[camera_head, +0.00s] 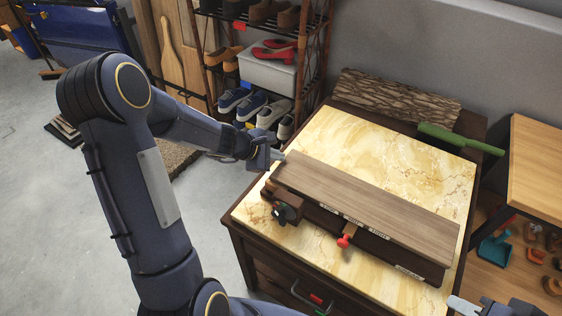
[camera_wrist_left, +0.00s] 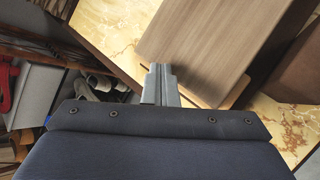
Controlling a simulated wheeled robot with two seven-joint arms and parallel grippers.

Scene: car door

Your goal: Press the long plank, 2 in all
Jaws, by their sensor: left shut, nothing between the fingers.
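The long wooden plank (camera_head: 365,200) lies on a dark base with small labels along its front edge, on the marble-topped cabinet (camera_head: 345,140). It fills the upper middle of the left wrist view (camera_wrist_left: 205,45). My left gripper (camera_head: 279,156) is shut and empty at the plank's far left end. In the left wrist view its closed fingertips (camera_wrist_left: 160,70) overlap the plank's corner; I cannot tell whether they touch it. My right gripper (camera_head: 462,304) shows only partly at the bottom right, away from the plank, and its opening is unclear.
A red-handled part (camera_head: 346,240) and a dark clamp-like part (camera_head: 286,211) stick out in front of the plank. A bark-covered log (camera_head: 395,97) and a green brush (camera_head: 455,138) lie at the back. A shoe rack (camera_head: 262,70) stands at the left.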

